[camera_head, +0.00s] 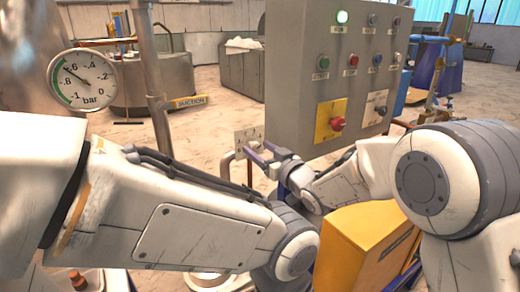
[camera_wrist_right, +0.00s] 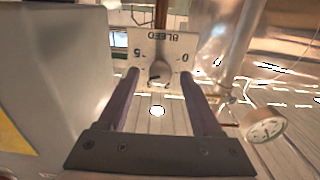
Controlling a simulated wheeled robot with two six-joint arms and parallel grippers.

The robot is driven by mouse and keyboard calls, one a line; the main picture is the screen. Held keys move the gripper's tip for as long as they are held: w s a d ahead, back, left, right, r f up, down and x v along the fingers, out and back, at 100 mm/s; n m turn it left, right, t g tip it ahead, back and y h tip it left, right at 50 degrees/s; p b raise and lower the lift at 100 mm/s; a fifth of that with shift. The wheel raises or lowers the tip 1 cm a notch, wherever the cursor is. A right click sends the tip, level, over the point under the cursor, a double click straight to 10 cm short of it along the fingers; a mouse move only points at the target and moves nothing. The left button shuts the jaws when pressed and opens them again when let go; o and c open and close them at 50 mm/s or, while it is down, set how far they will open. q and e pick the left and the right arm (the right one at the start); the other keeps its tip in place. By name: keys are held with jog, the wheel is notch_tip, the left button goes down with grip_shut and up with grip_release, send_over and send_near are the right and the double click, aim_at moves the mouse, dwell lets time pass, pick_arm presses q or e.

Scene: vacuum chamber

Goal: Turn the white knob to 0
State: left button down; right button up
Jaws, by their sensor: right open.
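The white knob (camera_wrist_right: 160,72) sits on a pale plate (camera_wrist_right: 163,45) that reads BLEED upside down in the right wrist view. The 5 is on the left of that picture and the 0 on the right. A dark curved mark shows near the knob; its exact setting is hard to tell. My right gripper (camera_wrist_right: 160,80) is open, its two purple fingers either side of the knob. I cannot tell whether they touch it. In the head view the plate (camera_head: 247,139) is small, and the gripper's fingers cover the knob. My left gripper is out of view.
A grey control box (camera_head: 345,70) with lamps, buttons and a red knob (camera_head: 337,123) stands close to the right gripper. A pressure gauge (camera_head: 82,79) hangs at the left, its needle pointing up-left. A yellow box (camera_head: 350,245) is below. My left arm crosses the foreground.

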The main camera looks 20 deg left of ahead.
grip_shut()
jog(key=shift+f+n+b, duration=0.2)
jog(key=shift+n+b, duration=0.3)
jog(key=shift+b, duration=0.35)
jog(key=n+b, duration=0.5)
jog(key=b, duration=0.1)
jog(key=n+b, duration=0.6)
jog(key=b, duration=0.1)
jog(key=shift+s+a+f, duration=0.1)
jog(key=shift+s+f, duration=0.05)
jog(key=n+b, duration=0.3)
jog(key=shift+n, duration=0.4)
jog(key=n+b, duration=0.3)
jog(key=n, duration=0.1)
jog(key=shift+n, duration=0.3)
jog(key=n+b, duration=0.3)
jog(key=n, duration=0.2)
jog(key=n+b, duration=0.2)
jog(key=n, duration=0.4)
jog(key=shift+f, duration=0.1)
jog(key=shift+n+b, duration=1.05)
jog(key=shift+n, duration=1.15)
